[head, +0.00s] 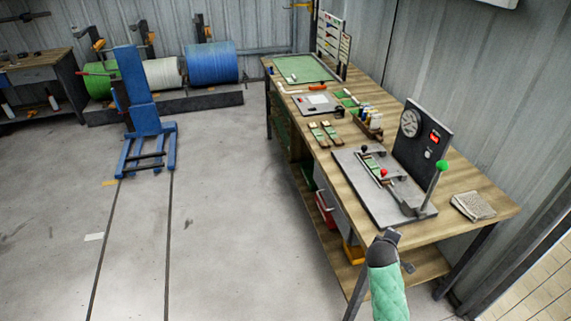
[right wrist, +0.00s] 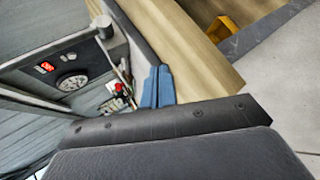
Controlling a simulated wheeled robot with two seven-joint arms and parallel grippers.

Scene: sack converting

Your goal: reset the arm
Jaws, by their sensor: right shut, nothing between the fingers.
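My right arm, in a green padded sleeve, comes in at the bottom of the head view. Its dark gripper (head: 391,238) is at the near front edge of the workbench (head: 455,218), in front of the press fixture. In the right wrist view the two blue fingers (right wrist: 156,86) of this gripper lie together, shut with nothing between them. Whether the gripper touches the bench cannot be told. My left gripper is in neither view.
On the bench are a dark gauge panel (head: 422,136), a green-knobbed lever (head: 441,166), a fixture plate (head: 370,208) and a cloth stack (head: 472,206). A blue lifter (head: 144,115) stands on the floor at left; the floor between is clear.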

